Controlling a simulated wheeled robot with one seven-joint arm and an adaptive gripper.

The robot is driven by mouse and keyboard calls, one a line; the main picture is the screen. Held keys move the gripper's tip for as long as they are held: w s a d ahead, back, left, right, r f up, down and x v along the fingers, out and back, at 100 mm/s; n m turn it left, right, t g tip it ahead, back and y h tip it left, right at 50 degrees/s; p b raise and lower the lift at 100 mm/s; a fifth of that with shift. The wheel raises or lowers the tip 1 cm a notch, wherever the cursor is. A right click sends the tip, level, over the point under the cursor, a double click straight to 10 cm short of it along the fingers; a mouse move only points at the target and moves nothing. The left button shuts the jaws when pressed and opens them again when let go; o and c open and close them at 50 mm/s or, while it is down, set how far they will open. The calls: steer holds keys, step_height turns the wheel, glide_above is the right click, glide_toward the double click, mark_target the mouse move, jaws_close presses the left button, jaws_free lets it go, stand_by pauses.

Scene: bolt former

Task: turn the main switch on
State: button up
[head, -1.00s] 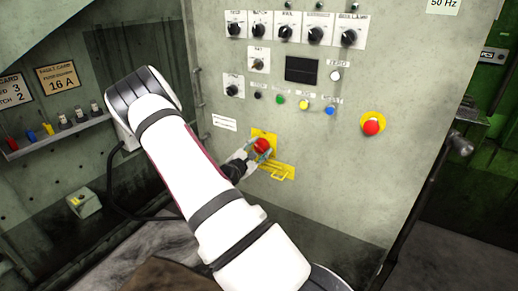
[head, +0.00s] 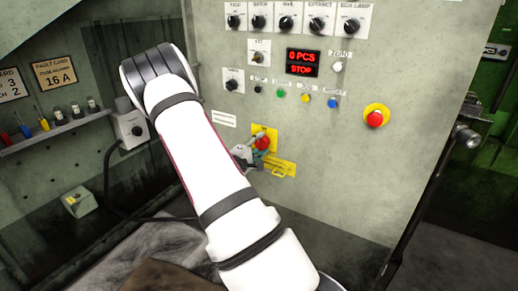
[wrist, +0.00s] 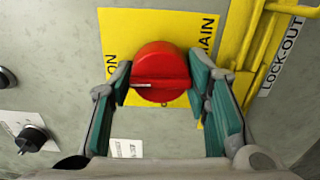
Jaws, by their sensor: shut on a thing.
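The main switch is a red round knob on a yellow plate. It shows in the wrist view (wrist: 160,72) and, partly covered by my gripper, in the head view (head: 262,143). A white mark on the knob points left, towards the word ON on the plate; MAIN is printed on its right. My gripper (wrist: 161,84) is shut on the knob, with one green-padded finger on each side of it. The display (head: 303,63) above on the panel is lit and reads "0 PCS STOP" in red.
A yellow lock-out bracket (wrist: 255,45) is close beside the right finger. A red emergency button (head: 375,117) sits to the right on the panel. Several black knobs and small coloured buttons are above. A grey box (head: 130,130) stands left of my arm.

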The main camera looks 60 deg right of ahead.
steer(key=shift+f+m, duration=0.1)
steer(key=shift+m, duration=0.3)
steer(key=o, duration=1.2)
steer(key=a, duration=0.8)
steer(key=s+a, duration=0.1)
steer(key=a, duration=0.3)
